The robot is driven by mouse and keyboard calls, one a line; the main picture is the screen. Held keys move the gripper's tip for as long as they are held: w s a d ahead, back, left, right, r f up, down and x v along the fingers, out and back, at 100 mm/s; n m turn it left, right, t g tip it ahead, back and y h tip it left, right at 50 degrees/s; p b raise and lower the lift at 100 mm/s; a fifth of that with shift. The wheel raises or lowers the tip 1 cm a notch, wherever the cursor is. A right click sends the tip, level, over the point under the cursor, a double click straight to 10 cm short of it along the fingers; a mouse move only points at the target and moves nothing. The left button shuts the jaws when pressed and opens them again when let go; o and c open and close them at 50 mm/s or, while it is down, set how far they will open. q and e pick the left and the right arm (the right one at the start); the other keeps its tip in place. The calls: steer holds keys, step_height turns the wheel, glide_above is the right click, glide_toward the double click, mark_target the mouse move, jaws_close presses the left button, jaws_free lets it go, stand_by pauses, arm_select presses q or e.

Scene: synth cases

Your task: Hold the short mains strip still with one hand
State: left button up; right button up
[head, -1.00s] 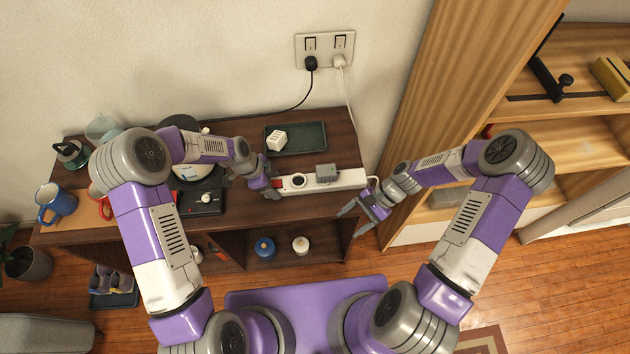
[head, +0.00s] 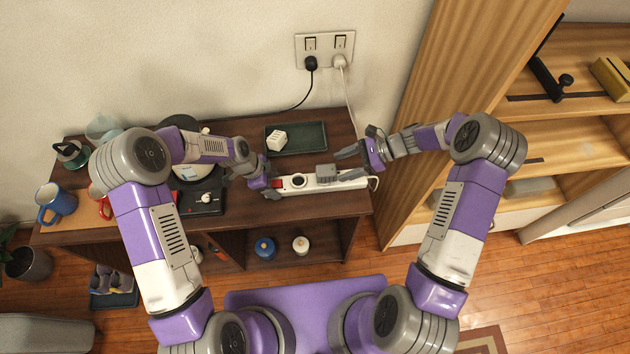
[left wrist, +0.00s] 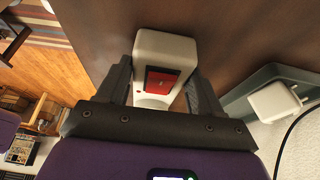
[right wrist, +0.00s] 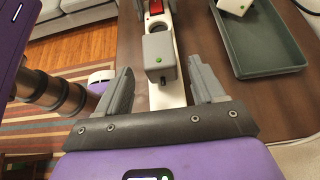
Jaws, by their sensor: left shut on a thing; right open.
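The short white mains strip (head: 313,180) lies along the front right of the brown table, with a red switch (left wrist: 162,80), an empty round socket and a grey plug-in block (head: 326,172). My left gripper (head: 273,188) is shut on the strip's switch end; the left wrist view shows a finger on each side of it. My right gripper (head: 341,164) is open near the strip's other end. In the right wrist view the strip and grey block (right wrist: 160,58) show between its spread fingers, apart from them. The strip's far right end is partly hidden by that hand.
A dark green tray (head: 312,146) holding a white plug block (head: 277,140) lies behind the strip. A black box with a knob (head: 201,198) stands left of my left gripper. Two cables hang from the wall socket (head: 325,50). A wooden shelf unit (head: 440,90) rises at the right.

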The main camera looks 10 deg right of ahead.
mark_target(330, 169)
steer(key=shift+x, duration=2.65)
steer(key=shift+c, duration=0.5)
steer(key=c, duration=0.9)
steer(key=shift+r, duration=0.1)
steer(key=shift+r, duration=0.1)
steer(key=shift+r, duration=1.75)
steer(key=shift+f, duration=0.15)
